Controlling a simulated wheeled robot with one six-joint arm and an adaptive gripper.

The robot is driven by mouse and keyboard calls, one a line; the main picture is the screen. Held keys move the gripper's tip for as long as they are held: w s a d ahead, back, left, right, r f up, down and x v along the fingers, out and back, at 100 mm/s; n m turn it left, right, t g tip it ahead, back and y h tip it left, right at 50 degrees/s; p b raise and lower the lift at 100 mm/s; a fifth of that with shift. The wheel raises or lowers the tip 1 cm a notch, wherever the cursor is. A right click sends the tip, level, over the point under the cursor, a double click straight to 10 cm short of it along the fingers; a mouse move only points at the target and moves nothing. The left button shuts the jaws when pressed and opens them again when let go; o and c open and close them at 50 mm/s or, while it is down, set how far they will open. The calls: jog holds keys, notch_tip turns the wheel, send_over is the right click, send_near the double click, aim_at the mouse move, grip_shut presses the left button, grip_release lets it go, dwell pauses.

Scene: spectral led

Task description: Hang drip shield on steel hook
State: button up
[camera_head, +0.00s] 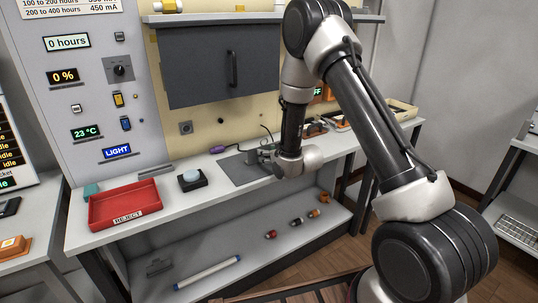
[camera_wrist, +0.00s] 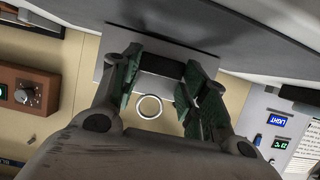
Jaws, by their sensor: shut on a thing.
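My gripper (camera_wrist: 160,88) is shut on a dark block-like piece (camera_wrist: 160,66), seen between its green-padded fingers in the wrist view. It appears to be part of the drip shield, but most of its shape is hidden. A pale ring (camera_wrist: 150,107) shows just beyond the fingers; I cannot tell whether it belongs to the held piece. I cannot clearly make out the steel hook.
A red reject tray (camera_head: 105,211) and a dark box with a pale round top (camera_head: 191,180) stand left on the bench. A dark grey panel with a handle (camera_head: 205,78) is above. A brown box with a knob (camera_wrist: 30,91) shows in the wrist view.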

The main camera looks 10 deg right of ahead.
jog(key=o, duration=1.2)
jog(key=shift+f, duration=0.1)
jog(key=shift+c, duration=0.2)
